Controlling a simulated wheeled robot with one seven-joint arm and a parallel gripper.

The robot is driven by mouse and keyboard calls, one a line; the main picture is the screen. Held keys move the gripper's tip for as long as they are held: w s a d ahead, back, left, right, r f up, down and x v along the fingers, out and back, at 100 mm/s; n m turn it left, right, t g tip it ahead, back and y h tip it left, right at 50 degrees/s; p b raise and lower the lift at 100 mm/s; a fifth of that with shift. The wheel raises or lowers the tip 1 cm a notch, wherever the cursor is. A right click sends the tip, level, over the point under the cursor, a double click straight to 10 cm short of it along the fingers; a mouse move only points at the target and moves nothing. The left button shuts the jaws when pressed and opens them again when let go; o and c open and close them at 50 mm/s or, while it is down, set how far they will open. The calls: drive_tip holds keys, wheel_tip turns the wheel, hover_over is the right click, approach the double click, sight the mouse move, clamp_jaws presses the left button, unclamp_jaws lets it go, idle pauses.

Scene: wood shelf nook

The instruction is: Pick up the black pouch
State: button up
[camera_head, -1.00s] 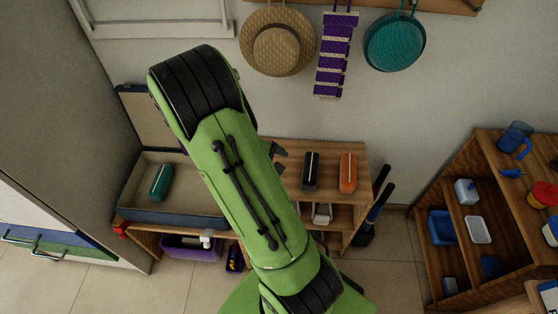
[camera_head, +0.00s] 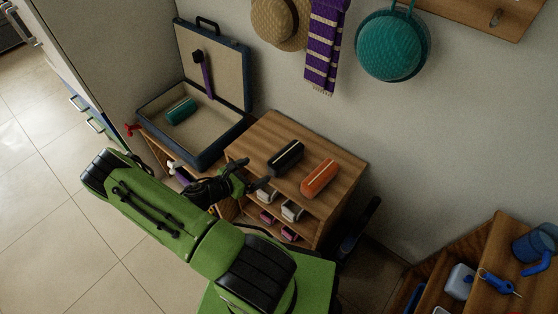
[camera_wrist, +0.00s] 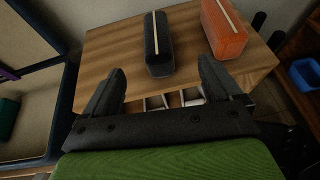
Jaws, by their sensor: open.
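The black pouch (camera_head: 286,157) lies on top of the wooden shelf unit, a long dark block with a pale stripe along its top. In the wrist view the black pouch (camera_wrist: 158,45) is ahead of and between the open fingers, with its near end close to the fingertip line. My gripper (camera_head: 255,175) is open and empty at the front edge of the shelf top, to the left of and short of the pouch. In the wrist view my gripper (camera_wrist: 160,78) shows both fingers spread wide, with nothing between them touching.
An orange pouch (camera_head: 320,179) lies just right of the black one on the shelf top (camera_head: 262,130). An open suitcase (camera_head: 205,155) holding a teal pouch (camera_head: 181,110) stands at the left. Small items fill the cubbies below. The wall is behind.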

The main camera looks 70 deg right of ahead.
drive_tip(key=b, duration=0.2)
approach(280, 157)
drive_tip(key=x, duration=0.5)
drive_tip(key=shift+s+a+r, duration=0.1)
drive_tip(key=shift+s, duration=0.25)
drive_tip(key=x, duration=0.2)
drive_tip(key=b+x, duration=0.1)
drive_tip(key=x, duration=0.2)
drive_tip(key=shift+w+d+f, duration=0.1)
drive_tip(key=shift+d+f, duration=0.25)
drive_tip(key=shift+d, duration=0.05)
drive_tip(key=shift+r, duration=0.15)
drive_tip(key=c, duration=1.2)
